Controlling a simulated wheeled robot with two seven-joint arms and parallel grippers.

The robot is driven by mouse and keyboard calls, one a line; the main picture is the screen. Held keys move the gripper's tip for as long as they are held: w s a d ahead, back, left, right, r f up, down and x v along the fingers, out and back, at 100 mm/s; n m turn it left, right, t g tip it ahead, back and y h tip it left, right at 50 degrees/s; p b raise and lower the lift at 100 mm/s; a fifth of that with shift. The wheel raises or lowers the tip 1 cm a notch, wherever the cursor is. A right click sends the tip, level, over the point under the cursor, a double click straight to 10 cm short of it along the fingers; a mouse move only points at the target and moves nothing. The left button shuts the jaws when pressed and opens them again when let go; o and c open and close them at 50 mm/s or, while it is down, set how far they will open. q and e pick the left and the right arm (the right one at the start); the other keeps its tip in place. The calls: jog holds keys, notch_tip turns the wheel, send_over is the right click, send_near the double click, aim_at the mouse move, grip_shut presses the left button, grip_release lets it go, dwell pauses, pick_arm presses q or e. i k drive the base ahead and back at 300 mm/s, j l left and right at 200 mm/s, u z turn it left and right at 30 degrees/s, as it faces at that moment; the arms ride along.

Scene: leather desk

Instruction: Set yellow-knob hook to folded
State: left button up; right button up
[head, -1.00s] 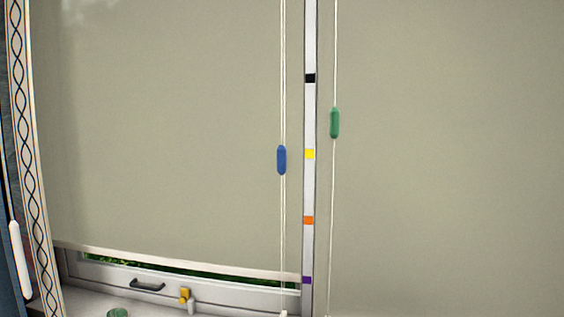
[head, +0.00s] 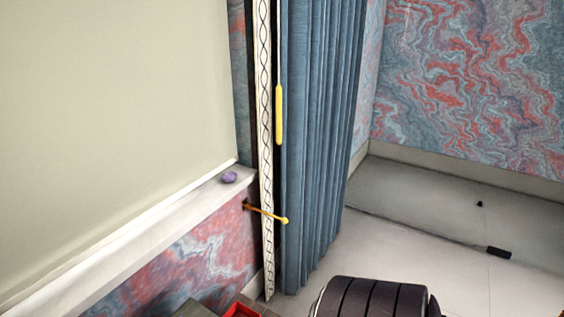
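The yellow-knob hook (head: 264,212) is a thin orange-yellow arm on the wall, low beside the blue curtain. It sticks out from its wall mount to the right, across the patterned curtain edge, and ends in a small yellow knob (head: 285,220). Neither of my grippers shows in the head view.
A blue curtain (head: 322,130) hangs right of the hook, with a yellow wand (head: 279,115) at its edge. A purple object (head: 229,177) lies on the sill (head: 150,235). A dark ribbed rounded object (head: 375,297) and a red box (head: 243,309) are at the bottom. Floor on the right is mostly clear.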

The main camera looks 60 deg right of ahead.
aim_at(284, 221)
jog(key=z, duration=2)
jog(key=i+u, duration=0.1)
jog(key=u, duration=0.35)
jog(key=i+l+u, duration=0.35)
jog(key=l, duration=0.2)
jog(key=i+l+u, duration=0.15)
jog(key=l, duration=0.2)
jog(key=i+l+u, duration=0.2)
jog(key=l, duration=0.1)
